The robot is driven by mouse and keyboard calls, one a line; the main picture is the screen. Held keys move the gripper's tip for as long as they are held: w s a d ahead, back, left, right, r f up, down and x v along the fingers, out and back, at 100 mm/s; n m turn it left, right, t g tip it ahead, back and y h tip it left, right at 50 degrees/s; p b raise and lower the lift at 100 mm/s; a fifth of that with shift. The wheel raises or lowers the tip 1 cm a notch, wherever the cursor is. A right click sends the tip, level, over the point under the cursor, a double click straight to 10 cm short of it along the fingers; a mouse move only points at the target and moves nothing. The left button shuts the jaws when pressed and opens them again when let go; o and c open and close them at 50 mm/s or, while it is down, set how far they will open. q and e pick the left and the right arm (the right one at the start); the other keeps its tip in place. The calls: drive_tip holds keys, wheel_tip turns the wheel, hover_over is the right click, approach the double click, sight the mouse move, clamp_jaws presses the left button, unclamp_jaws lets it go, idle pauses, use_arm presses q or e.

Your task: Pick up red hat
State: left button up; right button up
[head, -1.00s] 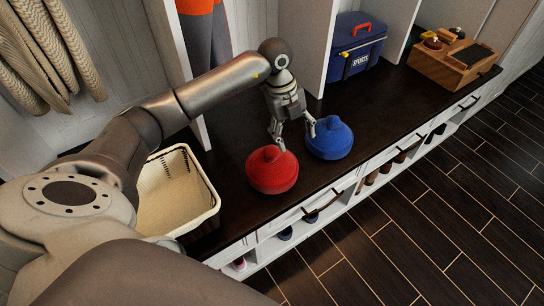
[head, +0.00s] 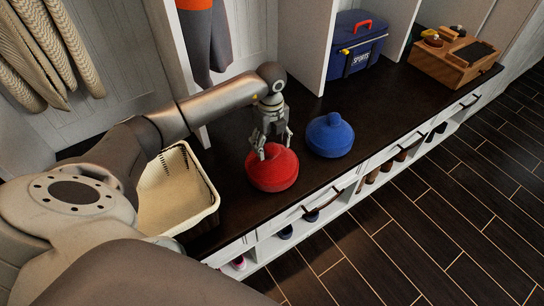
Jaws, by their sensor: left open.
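The red hat (head: 273,173) sits on the dark bench top, a round knitted shape with a knob on top. My left gripper (head: 272,150) is directly above it, pointing down. Its fingers are open, one on each side of the hat's top knob. I cannot tell whether the fingers touch the hat. My right gripper is not in view.
A blue hat (head: 330,136) sits just right of the red one. A cream basket (head: 209,213) stands to the left. A blue sports box (head: 357,45) and a wooden caddy (head: 440,69) stand farther right. The dark bench top (head: 385,105) is clear between them.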

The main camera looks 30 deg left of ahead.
use_arm(q)
drive_tip(key=shift+f, duration=0.65)
drive_tip(key=c, duration=1.4)
drive_tip(key=shift+r, duration=0.1)
